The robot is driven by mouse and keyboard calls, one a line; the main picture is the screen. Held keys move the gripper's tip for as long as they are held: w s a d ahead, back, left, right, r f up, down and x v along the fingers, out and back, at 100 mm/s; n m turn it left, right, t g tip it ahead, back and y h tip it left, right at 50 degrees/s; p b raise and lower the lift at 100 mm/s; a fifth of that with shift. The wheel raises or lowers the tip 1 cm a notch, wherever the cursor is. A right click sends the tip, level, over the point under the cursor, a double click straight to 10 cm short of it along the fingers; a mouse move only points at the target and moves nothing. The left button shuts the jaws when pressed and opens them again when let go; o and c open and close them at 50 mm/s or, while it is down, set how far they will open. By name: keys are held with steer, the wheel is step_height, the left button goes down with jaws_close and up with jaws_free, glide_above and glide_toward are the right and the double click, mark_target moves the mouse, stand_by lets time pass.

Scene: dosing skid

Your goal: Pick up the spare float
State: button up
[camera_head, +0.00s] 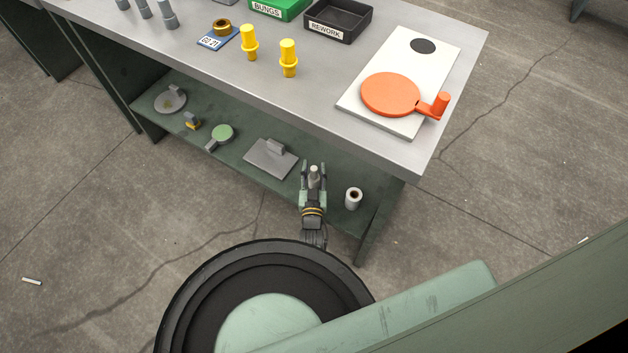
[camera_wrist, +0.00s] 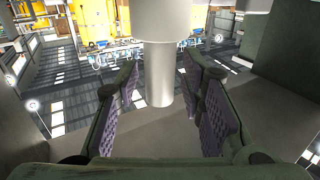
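A pale grey stepped cylinder (camera_head: 314,170), which may be the spare float, shows at my gripper (camera_head: 313,168) by the front of the lower shelf. In the wrist view the cylinder (camera_wrist: 158,75) is between the two fingers of my gripper (camera_wrist: 160,62); its wide part is at the top of the picture and its narrow part below. The fingers are open, with a visible gap on each side of it. What supports the cylinder is not clear. No label marks it as the float.
The bench top (camera_head: 215,75) overhangs the lower shelf (camera_head: 240,160). A white roll (camera_head: 353,198) stands just right of my gripper, and a grey plate with a block (camera_head: 271,157) lies to its left. Two yellow stepped pieces (camera_head: 288,58) and an orange disc (camera_head: 390,94) are on top.

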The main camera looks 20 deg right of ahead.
jaws_close()
steer(key=shift+r, duration=0.1)
stand_by(0.7)
